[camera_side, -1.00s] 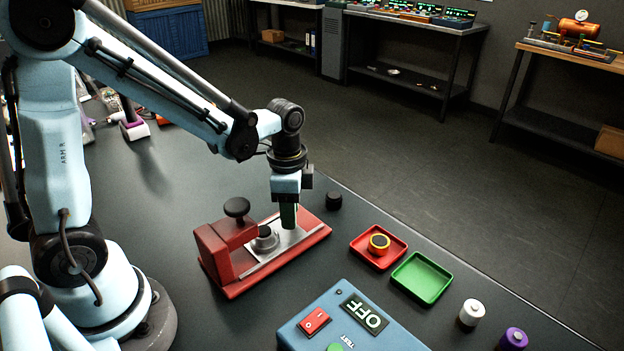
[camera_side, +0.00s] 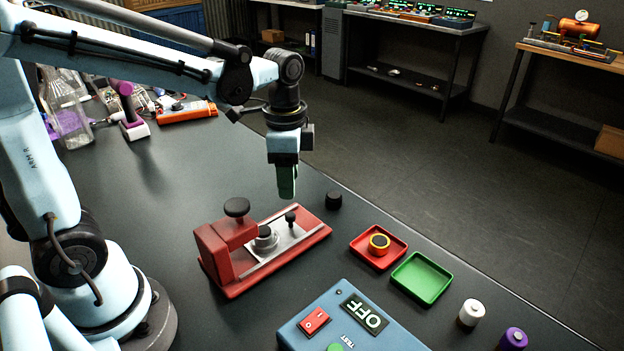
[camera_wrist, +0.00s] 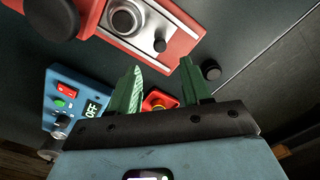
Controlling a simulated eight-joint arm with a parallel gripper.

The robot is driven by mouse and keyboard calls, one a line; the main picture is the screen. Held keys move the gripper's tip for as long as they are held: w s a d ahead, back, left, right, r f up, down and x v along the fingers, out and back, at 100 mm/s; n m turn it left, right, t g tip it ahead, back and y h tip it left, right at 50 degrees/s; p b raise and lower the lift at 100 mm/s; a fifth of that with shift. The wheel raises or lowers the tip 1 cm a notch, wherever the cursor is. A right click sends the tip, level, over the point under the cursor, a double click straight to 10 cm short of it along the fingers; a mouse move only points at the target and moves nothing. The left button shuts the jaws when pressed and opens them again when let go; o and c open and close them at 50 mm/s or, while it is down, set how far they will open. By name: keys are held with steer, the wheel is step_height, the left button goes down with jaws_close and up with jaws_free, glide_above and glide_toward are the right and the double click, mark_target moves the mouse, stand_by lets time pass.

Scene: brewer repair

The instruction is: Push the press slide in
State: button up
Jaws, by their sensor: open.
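The red press (camera_side: 223,255) stands on the dark table, with a black round knob on top of its block. Its silver slide (camera_side: 283,240) lies along the red base, with a round metal cup (camera_side: 265,239) close against the block and a small black knob (camera_side: 291,217) at its outer end. In the wrist view the slide (camera_wrist: 140,32) and its small knob (camera_wrist: 160,45) show beyond the fingers. My gripper (camera_side: 287,194) points down above the slide's outer end, apart from it. Its green fingers (camera_wrist: 162,78) are spread and empty in the wrist view.
A black cap (camera_side: 334,200) stands just beyond the press base. A red tray (camera_side: 361,257) with a yellow-ringed part, a green tray (camera_side: 422,278), a white cylinder (camera_side: 472,312) and a purple one (camera_side: 513,339) lie to the right. A blue tester (camera_side: 345,325) reading OFF stands in front.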

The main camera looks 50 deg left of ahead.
steer(key=shift+r, duration=2.05)
steer(key=shift+w, duration=0.15)
steer(key=c, duration=0.4)
steer(key=shift+n+g+y, duration=0.3)
steer(key=shift+n+g, duration=0.3)
steer(key=w, duration=0.2)
steer(key=w+d, duration=0.1)
steer(key=shift+w+d+r, duration=0.2)
steer(key=shift+w, duration=0.2)
jaws_close()
steer(key=w+d+f+n+g+y, duration=0.1)
steer(key=w+d+f+n+g, duration=0.15)
steer(key=w, duration=0.35)
steer(key=x, duration=0.9)
steer(key=shift+s+d+f, duration=0.1)
steer(key=shift+s+d, duration=0.15)
steer(key=shift+s, duration=0.1)
steer(key=s, duration=0.1)
steer(key=s+a, duration=0.1)
steer(key=shift+s+a+f, duration=0.2)
steer(key=shift+s, duration=0.15)
steer(key=shift+s+a, duration=0.2)
steer(key=shift+s, duration=0.3)
